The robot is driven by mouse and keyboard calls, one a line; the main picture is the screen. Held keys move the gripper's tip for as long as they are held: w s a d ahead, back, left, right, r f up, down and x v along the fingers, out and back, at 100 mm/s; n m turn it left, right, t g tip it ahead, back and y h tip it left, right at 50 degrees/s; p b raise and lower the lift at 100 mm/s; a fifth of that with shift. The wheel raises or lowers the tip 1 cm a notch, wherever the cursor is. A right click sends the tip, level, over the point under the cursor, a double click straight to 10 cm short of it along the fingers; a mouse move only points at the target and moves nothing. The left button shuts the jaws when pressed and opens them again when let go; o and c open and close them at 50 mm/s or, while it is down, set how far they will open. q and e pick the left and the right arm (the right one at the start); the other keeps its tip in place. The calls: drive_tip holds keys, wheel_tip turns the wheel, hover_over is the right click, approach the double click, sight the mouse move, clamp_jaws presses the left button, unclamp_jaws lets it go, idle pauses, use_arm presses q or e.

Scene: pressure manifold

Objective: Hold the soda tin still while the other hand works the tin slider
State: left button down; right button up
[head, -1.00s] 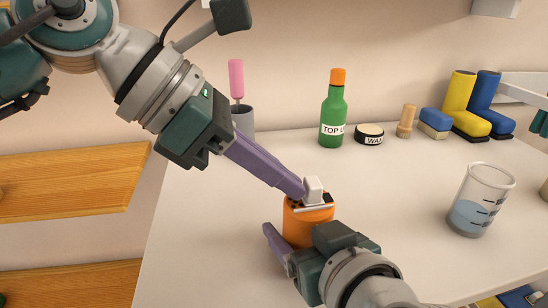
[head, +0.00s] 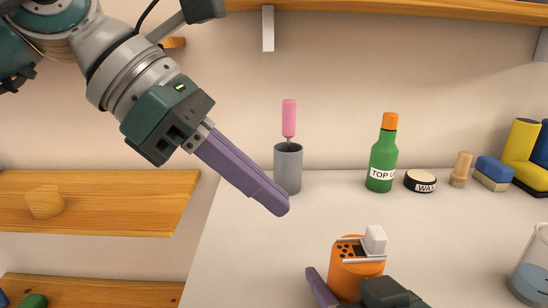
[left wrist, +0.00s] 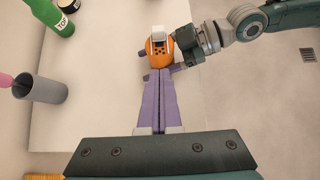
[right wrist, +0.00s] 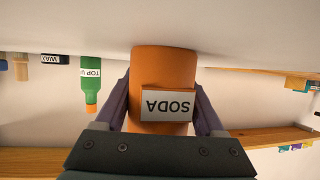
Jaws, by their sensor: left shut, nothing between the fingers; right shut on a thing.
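The orange soda tin (head: 352,280) stands upright on the white worktop at the lower middle of the head view. Its SODA label faces the right wrist view (right wrist: 167,105). The white tin slider (head: 375,240) sits at the right side of the tin's top, and dark holes show beside it. My right gripper (right wrist: 163,100) is shut on the tin, one purple finger on each side. My left gripper (head: 280,208) is shut and empty, up and to the left of the tin, apart from it. The left wrist view also shows the tin (left wrist: 160,52) beyond the left fingertips.
A grey cup (head: 288,170) with a pink-handled tool stands behind. A green bottle (head: 383,155), black wax tin (head: 420,182), wooden peg (head: 461,170), blue brush (head: 494,170) and boots (head: 522,150) line the back. A beaker (head: 533,270) stands at right. The worktop left of the tin is clear.

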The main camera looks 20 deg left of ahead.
use_arm(q)
drive_tip(key=v, duration=0.4)
use_arm(e)
drive_tip(key=o, duration=1.5)
